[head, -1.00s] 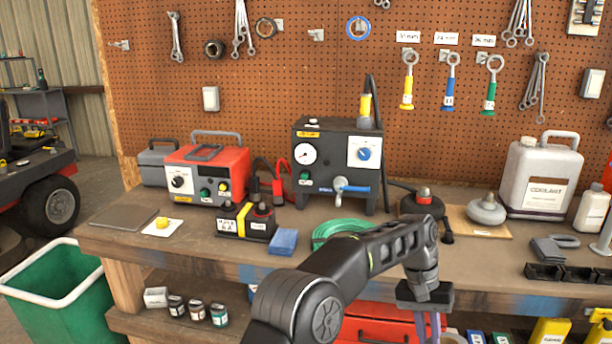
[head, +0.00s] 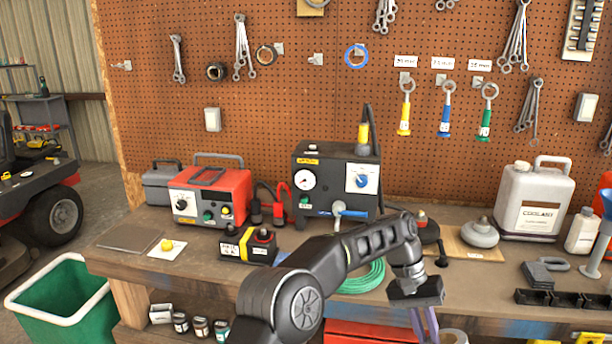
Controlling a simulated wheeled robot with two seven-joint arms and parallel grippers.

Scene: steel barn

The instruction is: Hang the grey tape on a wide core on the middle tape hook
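The pegboard carries a row of small hooks. A bare hook (head: 317,60) sits between a dark brown tape ring (head: 266,56) and a blue tape ring (head: 357,56). A black roll (head: 216,72) hangs further left, and another bare hook (head: 122,66) is at the far left. My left gripper (head: 425,326) points down in front of the bench at the bottom edge. Its fingertips are cut off, so its opening is hidden. A greyish roll (head: 454,337), probably the grey tape, shows only its top just right of the fingers. Whether they grip it is unclear. My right gripper is out of view.
The bench holds a red charger (head: 209,193), a dark gauge box (head: 336,182), a green hose coil (head: 362,278) and a coolant jug (head: 534,202). Wrenches and coloured-handled spanners (head: 445,110) hang right of the blue ring. Board around the bare middle hook is clear.

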